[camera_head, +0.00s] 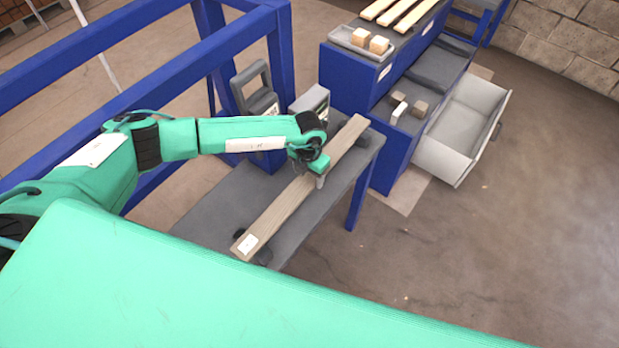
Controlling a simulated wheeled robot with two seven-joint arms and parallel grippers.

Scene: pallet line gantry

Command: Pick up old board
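The old board (283,208) is a long, worn grey-brown plank with a white label at its near end. It lies diagonally along the grey table (213,212), seemingly on small dark supports. My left gripper (319,180) is over the board, a little beyond its middle. A grey finger reaches down at the board's right side; the other finger is hidden, so I cannot tell whether it grips the board. My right gripper is out of view.
A blue frame (284,55) stands behind and left of the table. A blue cabinet (341,75) holds pale boards (403,14) and a tray with wooden blocks (360,36). An open white drawer (452,152) juts out at right.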

